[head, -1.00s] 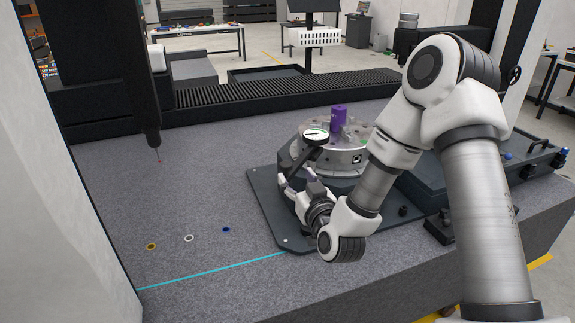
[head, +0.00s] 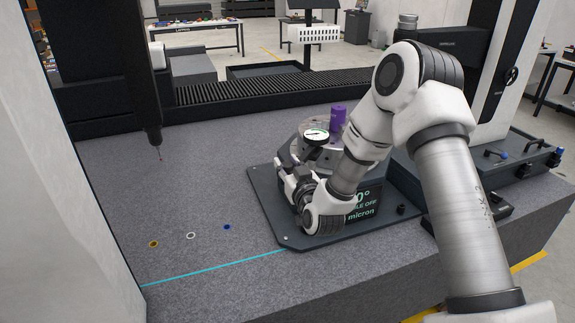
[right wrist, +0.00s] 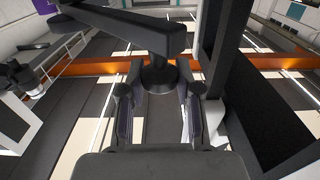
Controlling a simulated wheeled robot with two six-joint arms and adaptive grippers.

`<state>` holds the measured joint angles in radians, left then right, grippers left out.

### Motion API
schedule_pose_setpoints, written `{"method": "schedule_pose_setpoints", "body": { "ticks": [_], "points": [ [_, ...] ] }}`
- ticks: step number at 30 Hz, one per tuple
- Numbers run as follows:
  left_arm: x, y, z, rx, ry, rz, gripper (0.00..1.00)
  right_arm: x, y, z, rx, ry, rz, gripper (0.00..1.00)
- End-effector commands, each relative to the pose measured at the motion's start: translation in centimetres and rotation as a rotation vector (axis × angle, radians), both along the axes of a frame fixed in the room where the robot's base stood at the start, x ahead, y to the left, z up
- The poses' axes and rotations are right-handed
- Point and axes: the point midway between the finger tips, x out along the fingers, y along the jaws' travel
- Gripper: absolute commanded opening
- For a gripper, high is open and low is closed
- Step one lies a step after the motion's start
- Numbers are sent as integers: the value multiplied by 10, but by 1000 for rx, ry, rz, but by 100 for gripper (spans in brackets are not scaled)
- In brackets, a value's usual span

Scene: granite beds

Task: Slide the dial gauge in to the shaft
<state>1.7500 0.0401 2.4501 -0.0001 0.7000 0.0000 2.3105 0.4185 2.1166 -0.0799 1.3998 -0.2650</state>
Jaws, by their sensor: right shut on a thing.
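The dial gauge (head: 316,136), with a round white face and black rim, is in front of the rotary table and slightly left of the purple shaft (head: 338,117). The shaft stands upright on the table. In the head view the gauge overlaps the table's edge; whether it touches the shaft I cannot tell. My right gripper (head: 287,182) is low at the table's left front. In the right wrist view its fingers (right wrist: 158,100) close around the black post of the gauge's stand (right wrist: 158,72), whose arm runs to the upper left. My left gripper is not in view.
The rotary table (head: 303,135) stands on a dark base plate (head: 270,208) on the granite bed (head: 200,200). A display with green text (head: 365,200) is behind my right arm. A vertical probe (head: 158,148) hangs at left. Coloured rings lie on clear granite at front left.

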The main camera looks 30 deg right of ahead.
Motion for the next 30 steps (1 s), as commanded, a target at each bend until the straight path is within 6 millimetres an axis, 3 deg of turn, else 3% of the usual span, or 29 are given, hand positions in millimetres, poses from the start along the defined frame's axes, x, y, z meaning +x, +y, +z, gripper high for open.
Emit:
{"method": "schedule_pose_setpoints", "body": {
  "ticks": [8, 21, 30],
  "points": [
    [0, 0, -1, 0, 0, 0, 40, 13, -23, 0, 2, -3, -3, 0],
    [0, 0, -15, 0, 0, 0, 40, 65, -108, -2, -1, -3, -3, 0],
    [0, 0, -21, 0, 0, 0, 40, 80, -131, -1, -1, 1, 0, 0]
  ]
}}
